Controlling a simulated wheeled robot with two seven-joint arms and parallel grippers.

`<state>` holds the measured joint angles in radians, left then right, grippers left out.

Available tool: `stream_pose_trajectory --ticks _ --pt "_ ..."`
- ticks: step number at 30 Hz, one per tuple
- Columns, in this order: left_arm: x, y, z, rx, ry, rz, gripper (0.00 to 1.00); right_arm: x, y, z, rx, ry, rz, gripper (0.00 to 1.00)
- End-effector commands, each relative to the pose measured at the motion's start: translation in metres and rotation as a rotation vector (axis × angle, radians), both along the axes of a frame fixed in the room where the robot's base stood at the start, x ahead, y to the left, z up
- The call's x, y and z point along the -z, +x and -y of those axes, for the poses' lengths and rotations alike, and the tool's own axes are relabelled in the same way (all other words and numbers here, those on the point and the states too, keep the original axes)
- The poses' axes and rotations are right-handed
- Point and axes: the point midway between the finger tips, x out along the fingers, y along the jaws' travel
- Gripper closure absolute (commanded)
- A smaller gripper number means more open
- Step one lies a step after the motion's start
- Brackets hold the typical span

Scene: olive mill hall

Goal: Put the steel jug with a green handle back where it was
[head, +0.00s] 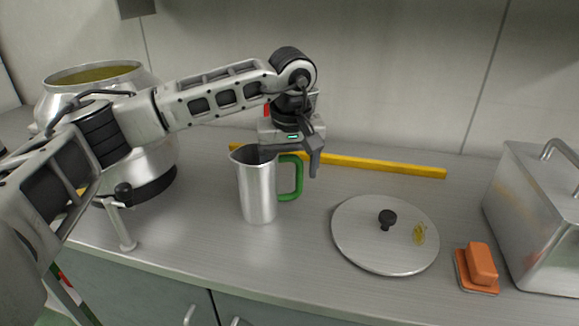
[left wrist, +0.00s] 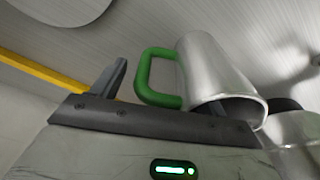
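The steel jug (head: 257,192) stands upright on the counter, its green handle (head: 297,180) facing right. My left gripper (head: 290,160) is above and around the handle side of the jug, pointing down. One dark finger hangs to the right of the handle; the other is mostly hidden at the jug's mouth. In the left wrist view the jug (left wrist: 212,70) and its green handle (left wrist: 143,78) lie between wide-apart fingers. The left finger (left wrist: 110,78) is clear of the handle. The left gripper is open. My right gripper is in neither view.
A large steel pot (head: 150,160) stands at left, a small metal tap-like post (head: 122,225) before it. A yellow bar (head: 385,166) lies behind the jug. A round lid (head: 365,245) lies at right, beside an orange block (head: 481,264) and a steel box (head: 535,225). Counter in front of the jug is clear.

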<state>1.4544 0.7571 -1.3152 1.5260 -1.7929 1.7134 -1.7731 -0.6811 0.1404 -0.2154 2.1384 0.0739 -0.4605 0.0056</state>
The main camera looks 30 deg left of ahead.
Motion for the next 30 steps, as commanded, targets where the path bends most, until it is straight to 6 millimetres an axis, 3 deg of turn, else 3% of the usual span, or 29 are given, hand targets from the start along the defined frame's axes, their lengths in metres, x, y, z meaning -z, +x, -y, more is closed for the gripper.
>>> stream_pose_trajectory --ticks 7,21,30 --pt "-0.011 0.0 0.001 0.0 0.0 0.003 0.27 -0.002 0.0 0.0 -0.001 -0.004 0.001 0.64" --pt "-0.103 -0.01 0.008 0.0 0.0 0.003 0.27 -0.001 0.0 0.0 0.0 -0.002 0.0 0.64" --pt "-0.123 -0.013 0.009 0.001 0.0 0.0 0.27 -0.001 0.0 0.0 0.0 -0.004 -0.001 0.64"
